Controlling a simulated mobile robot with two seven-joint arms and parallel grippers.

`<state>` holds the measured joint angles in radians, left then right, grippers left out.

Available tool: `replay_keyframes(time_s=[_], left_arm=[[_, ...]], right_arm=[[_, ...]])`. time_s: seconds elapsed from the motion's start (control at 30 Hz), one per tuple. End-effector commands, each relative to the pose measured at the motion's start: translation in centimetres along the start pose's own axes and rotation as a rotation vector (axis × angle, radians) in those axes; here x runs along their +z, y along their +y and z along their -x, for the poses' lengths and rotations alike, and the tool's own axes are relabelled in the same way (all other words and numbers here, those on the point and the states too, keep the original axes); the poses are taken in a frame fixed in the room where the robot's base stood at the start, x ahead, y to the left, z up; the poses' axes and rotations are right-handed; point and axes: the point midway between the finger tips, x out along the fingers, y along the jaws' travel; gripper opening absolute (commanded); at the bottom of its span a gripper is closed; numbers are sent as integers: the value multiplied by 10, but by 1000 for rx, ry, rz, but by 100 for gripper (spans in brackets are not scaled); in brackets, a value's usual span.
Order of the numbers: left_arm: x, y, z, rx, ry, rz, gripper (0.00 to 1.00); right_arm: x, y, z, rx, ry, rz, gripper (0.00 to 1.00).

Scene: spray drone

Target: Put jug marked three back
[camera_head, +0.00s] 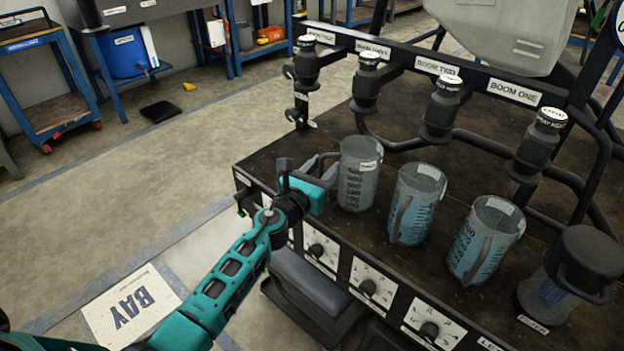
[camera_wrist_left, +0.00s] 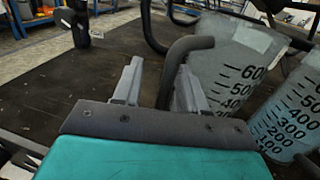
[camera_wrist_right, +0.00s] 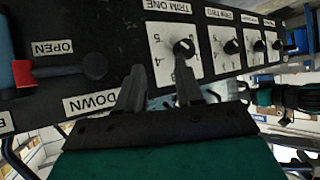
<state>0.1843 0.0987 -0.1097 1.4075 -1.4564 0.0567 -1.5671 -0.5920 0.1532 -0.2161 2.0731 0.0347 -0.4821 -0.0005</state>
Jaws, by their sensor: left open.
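Three clear measuring jugs stand in a row on the dark bench top: a left jug (camera_head: 360,172), a middle jug (camera_head: 416,203) and a right jug (camera_head: 486,238). The middle and right ones look bluish. My left gripper (camera_head: 312,172) is at the left jug's handle side. In the left wrist view its fingers (camera_wrist_left: 158,85) are apart, with the jug's dark handle (camera_wrist_left: 178,62) between them. My right gripper (camera_wrist_right: 160,88) is open and empty in front of the control panel, near the trim one knob (camera_wrist_right: 183,48).
A dark lidded filter pot (camera_head: 575,270) stands right of the jugs. Black nozzles (camera_head: 442,110) and pipes rise behind them under a labelled rail (camera_head: 430,67). Knobs (camera_head: 368,287) line the bench front. Bare bench top lies behind the left jug.

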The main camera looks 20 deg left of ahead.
Motion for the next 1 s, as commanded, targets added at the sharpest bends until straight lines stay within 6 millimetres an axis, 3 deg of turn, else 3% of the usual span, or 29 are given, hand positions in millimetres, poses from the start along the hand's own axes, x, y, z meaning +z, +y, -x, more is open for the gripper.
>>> replay_keyframes(time_s=[0.17, 0.5, 0.8, 0.93, 1.0], left_arm=[[1, 0, 24, 0, 3, -1, 42], [0, 0, 92, 0, 3, -1, 42], [0, 0, 120, 2, 2, 16, 42], [-4, -1, 130, 26, 10, 226, 42], [-9, -3, 140, 58, 22, 473, 42]], right_arm=[[-6, 0, 3, 1, 4, 1, 36], [-5, 0, 3, 2, 2, 0, 36], [-1, 1, 1, 2, 1, 0, 36], [-1, 1, 1, 2, 1, 0, 36], [-1, 0, 1, 2, 1, -1, 36]])
